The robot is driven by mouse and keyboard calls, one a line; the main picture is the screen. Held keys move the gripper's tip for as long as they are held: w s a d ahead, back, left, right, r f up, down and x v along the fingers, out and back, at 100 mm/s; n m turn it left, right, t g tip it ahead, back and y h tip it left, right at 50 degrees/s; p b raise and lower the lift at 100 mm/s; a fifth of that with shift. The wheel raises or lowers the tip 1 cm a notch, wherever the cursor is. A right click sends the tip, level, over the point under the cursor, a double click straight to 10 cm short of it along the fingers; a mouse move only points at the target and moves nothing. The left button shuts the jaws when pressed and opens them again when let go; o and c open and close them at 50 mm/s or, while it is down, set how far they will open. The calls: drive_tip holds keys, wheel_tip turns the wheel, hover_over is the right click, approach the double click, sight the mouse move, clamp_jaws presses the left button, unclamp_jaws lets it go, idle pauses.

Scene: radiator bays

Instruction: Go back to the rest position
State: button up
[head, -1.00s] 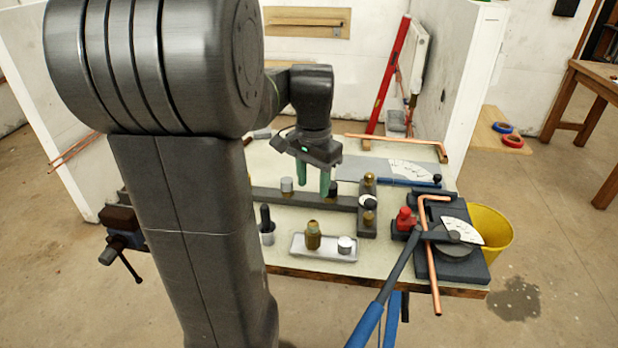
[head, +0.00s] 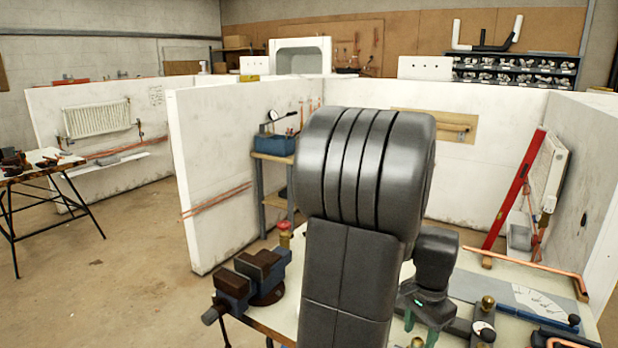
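My gripper (head: 420,328) hangs over the workbench (head: 472,263) at the bottom of the head view, right of my upper arm. Its two green fingers stand apart, with nothing seen between them. The fingertips lie close to the lower frame edge, and my arm covers the middle of the bench.
A blue vise (head: 240,288) sits on the bench's left corner. Brass and dark fittings (head: 484,328), a white protractor plate (head: 540,302) and copper pipe (head: 530,268) lie to the right.

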drive_tip(key=shift+r, duration=0.5)
